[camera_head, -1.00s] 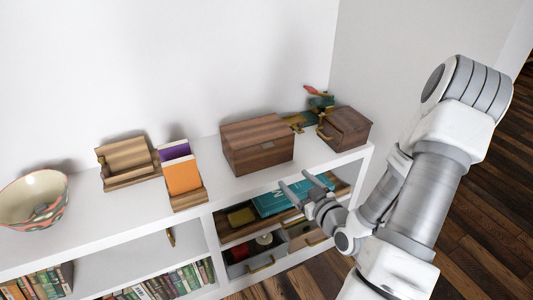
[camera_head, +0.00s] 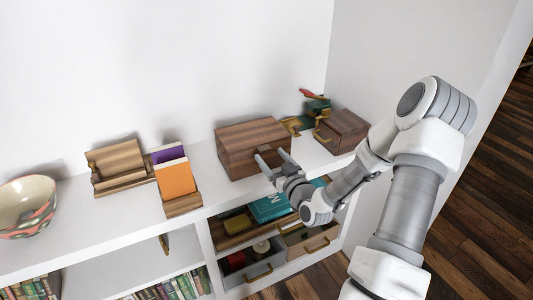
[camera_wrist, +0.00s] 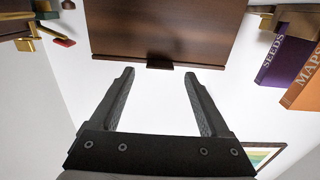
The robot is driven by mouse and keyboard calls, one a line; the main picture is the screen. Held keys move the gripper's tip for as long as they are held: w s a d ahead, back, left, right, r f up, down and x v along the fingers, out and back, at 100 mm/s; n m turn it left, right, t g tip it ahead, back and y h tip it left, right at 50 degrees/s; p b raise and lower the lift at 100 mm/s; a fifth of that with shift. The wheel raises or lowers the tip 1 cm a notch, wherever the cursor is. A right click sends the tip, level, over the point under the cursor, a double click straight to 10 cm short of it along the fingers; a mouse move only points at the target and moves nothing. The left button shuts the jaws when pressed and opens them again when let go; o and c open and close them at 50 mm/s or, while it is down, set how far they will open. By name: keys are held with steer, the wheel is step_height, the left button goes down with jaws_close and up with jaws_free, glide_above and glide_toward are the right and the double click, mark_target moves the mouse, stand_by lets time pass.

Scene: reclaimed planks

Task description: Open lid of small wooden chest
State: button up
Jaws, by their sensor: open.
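The small wooden chest (camera_head: 243,152) stands on top of the white shelf in the head view, with its lid shut. In the wrist view the chest (camera_wrist: 120,25) fills the top middle, with a small dark tab (camera_wrist: 159,62) at the middle of its edge. My gripper (camera_head: 273,162) is at the front of the chest, fingers pointing at it. In the wrist view my gripper (camera_wrist: 159,78) is open and empty, its two fingertips just short of the chest on either side of the tab. Whether a fingertip touches the chest cannot be told.
A smaller dark wooden box (camera_head: 342,131) stands to the right, with a green and brass object (camera_head: 312,112) beside it. An orange book (camera_head: 176,180) and a wooden holder (camera_head: 117,163) are to the left, with a bowl (camera_head: 27,207) farther left. Open drawers (camera_head: 250,270) sit below.

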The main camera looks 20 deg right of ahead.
steer(key=shift+w, duration=1.95)
jaws_close()
